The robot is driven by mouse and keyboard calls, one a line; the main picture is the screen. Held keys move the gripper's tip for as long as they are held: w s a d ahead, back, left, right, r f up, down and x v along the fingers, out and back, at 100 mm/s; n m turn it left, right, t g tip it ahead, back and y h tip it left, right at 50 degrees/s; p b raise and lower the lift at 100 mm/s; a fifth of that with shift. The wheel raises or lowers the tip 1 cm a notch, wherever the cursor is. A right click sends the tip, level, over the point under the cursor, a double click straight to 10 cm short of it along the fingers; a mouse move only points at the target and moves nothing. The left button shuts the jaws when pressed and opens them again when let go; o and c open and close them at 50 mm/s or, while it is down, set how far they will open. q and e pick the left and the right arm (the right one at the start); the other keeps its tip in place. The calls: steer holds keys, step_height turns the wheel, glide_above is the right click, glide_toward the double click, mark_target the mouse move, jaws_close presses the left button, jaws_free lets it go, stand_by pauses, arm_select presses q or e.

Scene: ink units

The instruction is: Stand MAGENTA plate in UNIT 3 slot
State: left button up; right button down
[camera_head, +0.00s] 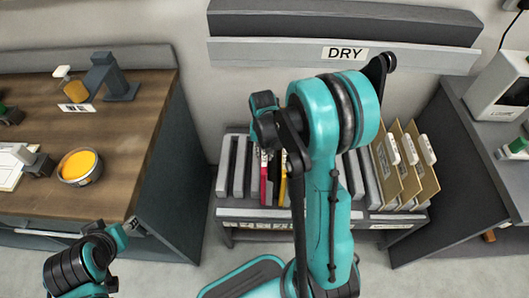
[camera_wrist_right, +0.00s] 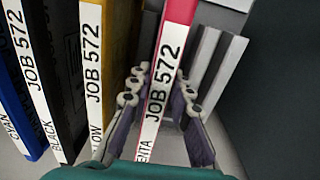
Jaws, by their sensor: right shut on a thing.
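The magenta plate (camera_wrist_right: 170,70) is upright in the wrist view, with a white JOB 572 label on its edge. My right gripper (camera_wrist_right: 160,95) is shut on it, one finger on each side. In the head view the magenta plate (camera_head: 264,178) stands among the grey dividers of the rack (camera_head: 245,212), left of the yellow plate (camera_head: 283,180). My right arm hides much of the rack's middle. I cannot read any UNIT 3 marking, and whether the plate's bottom is seated is hidden. My left gripper (camera_head: 118,238) is at the bottom left, away from the rack; its jaws are unclear.
Yellow (camera_wrist_right: 100,60), black (camera_wrist_right: 55,80) and cyan (camera_wrist_right: 22,100) plates stand beside the magenta one. Grey dividers (camera_wrist_right: 220,60) are on its other side. Tan folders (camera_head: 405,165) fill the rack's right end.

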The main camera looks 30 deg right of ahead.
steer(key=shift+f, duration=0.5)
steer(key=shift+f+b, duration=0.3)
steer(key=shift+b, duration=0.25)
steer(key=c, duration=1.3)
jaws_free()
step_height(320, 180, up, 12)
steer(key=shift+a, duration=0.1)
